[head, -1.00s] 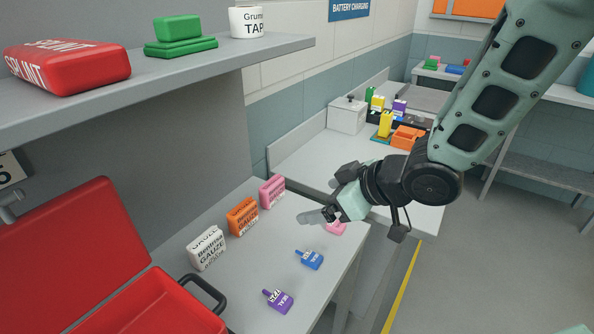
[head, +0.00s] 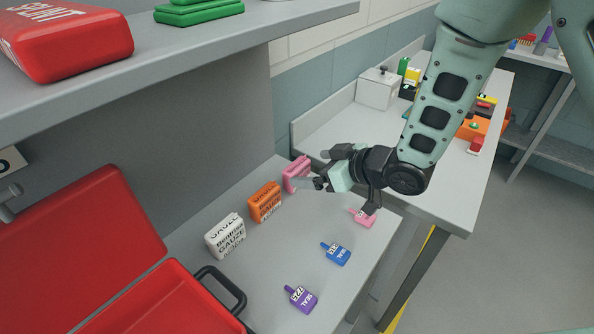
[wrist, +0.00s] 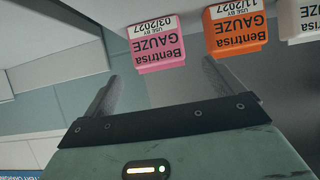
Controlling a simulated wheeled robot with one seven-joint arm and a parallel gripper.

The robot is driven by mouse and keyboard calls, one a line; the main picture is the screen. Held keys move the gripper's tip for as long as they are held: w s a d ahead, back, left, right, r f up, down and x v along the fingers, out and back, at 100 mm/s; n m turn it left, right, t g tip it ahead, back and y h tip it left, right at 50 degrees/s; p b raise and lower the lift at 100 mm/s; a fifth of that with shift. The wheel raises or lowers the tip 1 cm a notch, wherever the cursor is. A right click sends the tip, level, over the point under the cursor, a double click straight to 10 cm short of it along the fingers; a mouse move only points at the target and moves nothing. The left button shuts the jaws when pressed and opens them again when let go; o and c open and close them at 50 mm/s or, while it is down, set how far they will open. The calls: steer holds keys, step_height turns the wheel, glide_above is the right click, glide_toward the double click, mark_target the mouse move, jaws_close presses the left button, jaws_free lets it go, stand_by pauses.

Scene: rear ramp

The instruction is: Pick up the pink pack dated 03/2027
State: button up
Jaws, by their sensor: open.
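The pink gauze pack (head: 296,170) stands at the back of the grey bench, at the far end of a row of packs. In the wrist view this pink pack (wrist: 154,42) appears upside down, and its label reads USE BY 03/2027. My gripper (head: 305,183) is open and empty, close in front of the pink pack. In the wrist view the fingers of my gripper (wrist: 157,82) spread to either side below the pack, which is ahead of and between them. In the head view the fingers partly cover the pack; contact cannot be told.
An orange pack (head: 265,202), dated 11/2027, stands beside the pink one, then a white pack (head: 226,236). Pink (head: 362,218), blue (head: 336,253) and purple (head: 301,299) tags lie in front. A red case (head: 160,300) stands at left; a shelf (head: 220,48) overhangs the bench.

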mark_target(302, 167)
steer(key=shift+p+x, duration=1)
steer(key=shift+x, duration=2.15)
steer(key=c, duration=1)
